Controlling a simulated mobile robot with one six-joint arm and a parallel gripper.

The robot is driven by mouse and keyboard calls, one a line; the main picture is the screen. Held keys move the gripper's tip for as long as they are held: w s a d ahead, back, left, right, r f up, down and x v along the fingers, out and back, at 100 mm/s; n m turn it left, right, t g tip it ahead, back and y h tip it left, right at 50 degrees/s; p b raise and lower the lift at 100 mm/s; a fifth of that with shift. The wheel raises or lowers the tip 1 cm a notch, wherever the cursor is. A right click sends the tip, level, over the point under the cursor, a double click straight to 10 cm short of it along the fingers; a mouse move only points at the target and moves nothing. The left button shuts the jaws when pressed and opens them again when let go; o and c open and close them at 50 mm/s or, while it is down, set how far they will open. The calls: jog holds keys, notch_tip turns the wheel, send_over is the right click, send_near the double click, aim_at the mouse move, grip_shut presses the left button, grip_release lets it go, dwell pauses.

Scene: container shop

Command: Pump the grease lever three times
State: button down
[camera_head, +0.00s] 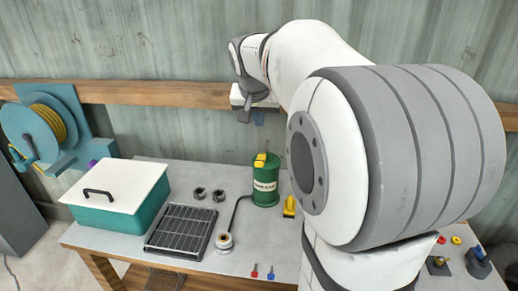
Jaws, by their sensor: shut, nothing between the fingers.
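A green grease canister (265,184) with a white label stands upright on the workbench. Its yellow lever (261,159) sits on top, small in this view. A dark hose runs from the canister to a round fitting (225,241) on the bench. My gripper (244,116) hangs above and slightly left of the canister, apart from the lever. Its fingers look closed and hold nothing.
A teal box with a white lid (115,187) and a dark grille tray (181,228) stand to the left. A yellow tool (290,206) lies right of the canister. A hose reel (38,130) is at far left. My arm hides much of the right side.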

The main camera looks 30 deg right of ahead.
jog(key=p, duration=0.2)
send_over(262, 156)
jog(key=s, duration=0.1)
jog(key=f, duration=0.7)
jog(key=shift+a+f, duration=0.35)
jog(key=shift+s+a+f, duration=0.1)
jog(key=shift+f, duration=0.5)
jog(key=shift+s+a+f, duration=0.1)
jog(key=shift+f, duration=0.5)
jog(key=shift+s+a+f, duration=0.15)
jog(key=shift+s+f, duration=0.05)
jog(key=shift+f, duration=0.15)
jog(key=shift+f+p, duration=0.3)
jog(key=shift+f, duration=0.15)
